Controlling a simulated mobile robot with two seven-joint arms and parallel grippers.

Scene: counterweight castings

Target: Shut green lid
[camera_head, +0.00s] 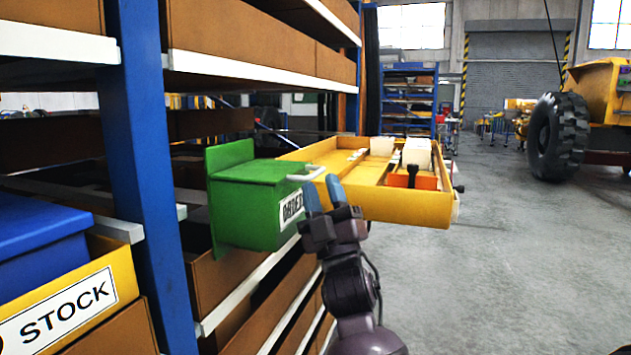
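The green box (247,212) is at the shelf's edge, with a label on its front. Its green lid (255,172) lies across the top and looks down or nearly down; I cannot tell whether it is fully seated. A white handle (307,173) sticks out from the lid's front edge. A green panel stands upright behind the lid. My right gripper (323,191) has its two blue fingers pointing up, a little apart, just below and right of the handle. I cannot tell whether they touch it. My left gripper is not in view.
A yellow tray (405,207) with white and orange items sits behind the box and juts into the aisle. A blue shelf post (145,170) stands left. A blue-lidded yellow STOCK bin (115,262) is at lower left. The grey floor (500,270) to the right is clear.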

